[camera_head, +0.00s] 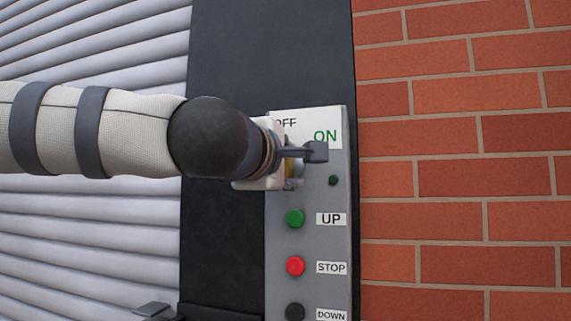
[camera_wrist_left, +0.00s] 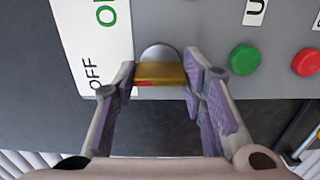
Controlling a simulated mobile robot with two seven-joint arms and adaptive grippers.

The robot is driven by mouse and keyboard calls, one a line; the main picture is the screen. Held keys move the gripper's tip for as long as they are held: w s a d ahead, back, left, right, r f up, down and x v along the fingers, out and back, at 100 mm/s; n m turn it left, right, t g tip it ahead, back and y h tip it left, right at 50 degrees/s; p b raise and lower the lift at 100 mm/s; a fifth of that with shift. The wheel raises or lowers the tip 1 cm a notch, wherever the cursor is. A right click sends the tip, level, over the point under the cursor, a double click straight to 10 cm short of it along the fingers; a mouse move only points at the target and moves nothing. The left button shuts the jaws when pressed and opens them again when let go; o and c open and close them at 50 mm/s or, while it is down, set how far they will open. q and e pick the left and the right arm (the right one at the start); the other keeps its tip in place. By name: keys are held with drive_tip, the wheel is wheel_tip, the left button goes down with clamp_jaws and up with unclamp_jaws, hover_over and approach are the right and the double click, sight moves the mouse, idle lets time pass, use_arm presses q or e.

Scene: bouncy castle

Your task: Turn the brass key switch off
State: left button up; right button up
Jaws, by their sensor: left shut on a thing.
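The brass key switch (camera_wrist_left: 160,74) shows in the left wrist view as a gold bar with a small red mark, in front of a round grey mount on the panel. My left gripper (camera_wrist_left: 160,82) is shut on it, one finger at each end of the bar. The bar lies across the wrist picture, with its red mark toward the OFF side. In the head view my left gripper (camera_head: 297,165) mostly hides the key. The label (camera_head: 307,121) with OFF and ON is above, partly covered by my wrist. My right gripper is not in view.
The grey control panel (camera_head: 340,190) has a green UP button (camera_head: 294,218), a red STOP button (camera_head: 295,266) and a dark DOWN button (camera_head: 295,312) below the key. A brick wall (camera_head: 460,150) is to the right, a ribbed shutter (camera_head: 90,240) to the left.

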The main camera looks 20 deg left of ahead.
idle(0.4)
use_arm(q)
drive_tip(key=o, duration=1.2)
drive_tip(key=shift+c, duration=0.2)
drive_tip(key=s, duration=1.2)
